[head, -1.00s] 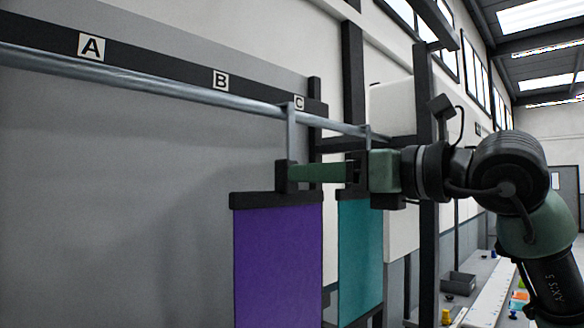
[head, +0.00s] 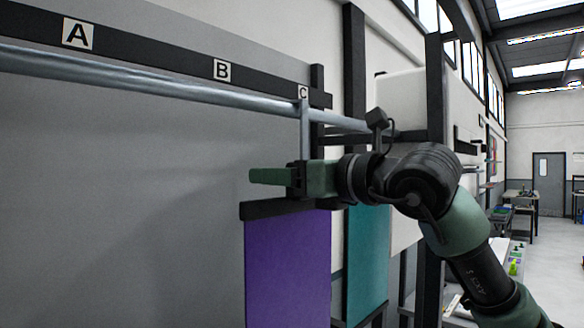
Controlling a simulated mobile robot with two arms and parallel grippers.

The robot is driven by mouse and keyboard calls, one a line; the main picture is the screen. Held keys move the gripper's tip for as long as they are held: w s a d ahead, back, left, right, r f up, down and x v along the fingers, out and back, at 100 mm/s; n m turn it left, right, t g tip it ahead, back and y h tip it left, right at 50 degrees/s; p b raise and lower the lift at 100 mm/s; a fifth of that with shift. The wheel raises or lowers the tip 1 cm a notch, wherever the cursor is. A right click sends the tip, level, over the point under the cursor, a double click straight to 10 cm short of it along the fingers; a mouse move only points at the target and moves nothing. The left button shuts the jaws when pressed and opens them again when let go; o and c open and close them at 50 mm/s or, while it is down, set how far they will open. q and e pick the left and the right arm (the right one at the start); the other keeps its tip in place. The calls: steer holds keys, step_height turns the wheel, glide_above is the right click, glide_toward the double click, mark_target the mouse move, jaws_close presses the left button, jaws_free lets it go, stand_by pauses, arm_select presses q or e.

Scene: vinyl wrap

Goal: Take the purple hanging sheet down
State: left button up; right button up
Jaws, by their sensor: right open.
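The purple sheet (head: 287,270) hangs flat from a dark top bar (head: 262,209). A grey hanger stem (head: 304,125) runs from the metal rail (head: 190,88) down towards that bar, under the label C. My right gripper (head: 268,176) reaches in from the right, level with the foot of the stem and just above the top bar. It is open. A green finger points left past the stem; the other finger is hidden. I cannot tell whether the finger touches the stem. The stem's lower end is partly covered by the gripper. My left gripper is not in view.
A teal sheet (head: 367,258) hangs just right of and behind the purple one. Labels A (head: 77,34) and B (head: 221,70) mark the board above the rail. The rail is bare to the left. A bench (head: 515,250) stands far right.

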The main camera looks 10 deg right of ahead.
steer(key=shift+s+d, duration=0.1)
steer(key=shift+s, duration=0.05)
jaws_close()
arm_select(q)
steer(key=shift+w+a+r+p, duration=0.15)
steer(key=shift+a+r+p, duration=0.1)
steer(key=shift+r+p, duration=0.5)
arm_select(e)
step_height(320, 180, up, 2)
steer(key=shift+r, duration=0.15)
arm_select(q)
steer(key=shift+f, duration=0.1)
